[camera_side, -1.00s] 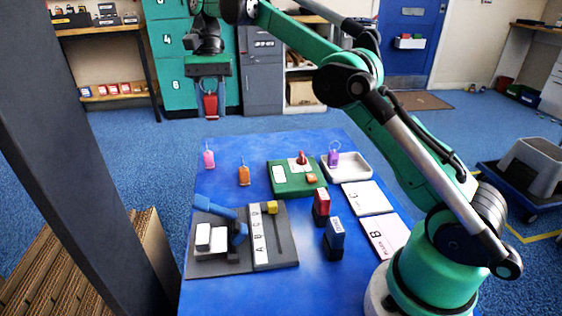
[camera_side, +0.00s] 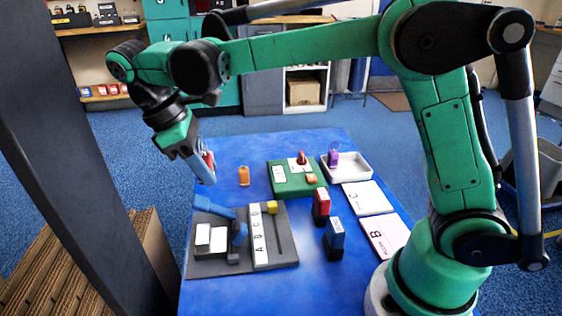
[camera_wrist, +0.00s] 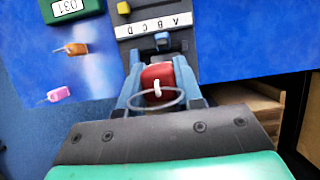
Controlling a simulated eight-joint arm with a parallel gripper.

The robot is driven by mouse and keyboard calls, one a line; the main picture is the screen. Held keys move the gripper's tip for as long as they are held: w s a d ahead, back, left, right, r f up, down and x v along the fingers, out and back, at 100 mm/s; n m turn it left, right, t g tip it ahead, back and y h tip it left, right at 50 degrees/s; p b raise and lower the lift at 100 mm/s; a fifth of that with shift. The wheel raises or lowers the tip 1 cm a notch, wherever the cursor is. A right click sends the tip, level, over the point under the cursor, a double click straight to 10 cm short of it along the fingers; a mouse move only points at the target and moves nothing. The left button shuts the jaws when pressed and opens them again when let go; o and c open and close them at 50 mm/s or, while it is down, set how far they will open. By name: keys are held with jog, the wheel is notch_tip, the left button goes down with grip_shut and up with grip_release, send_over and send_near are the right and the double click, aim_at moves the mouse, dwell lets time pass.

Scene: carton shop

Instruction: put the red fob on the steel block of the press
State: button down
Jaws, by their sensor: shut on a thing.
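My gripper (camera_side: 203,168) is shut on the red fob (camera_wrist: 157,77), with its metal ring towards the wrist. Gripper and fob are tilted, held above the left edge of the blue table. In the side view only a bit of the fob (camera_side: 210,160) shows between the fingers. I cannot tell which is the steel block. The wrist view shows the press's lettered strip (camera_wrist: 153,25) beyond the fob; the pale blocks are not visible there.
An orange fob (camera_side: 244,176) stands right of the gripper; a pink fob (camera_wrist: 58,94) shows in the wrist view. A green box (camera_side: 284,190), white tray (camera_side: 352,174) with a purple fob, red stamp (camera_side: 321,206) and blue stamp (camera_side: 334,239) stand further right.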

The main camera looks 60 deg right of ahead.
aim_at(226, 238)
notch_tip(226, 238, down, 13)
jog(key=shift+f, duration=0.15)
dwell(0.4)
jog(key=c, duration=0.6)
grip_release()
jog(key=shift+f, duration=0.1)
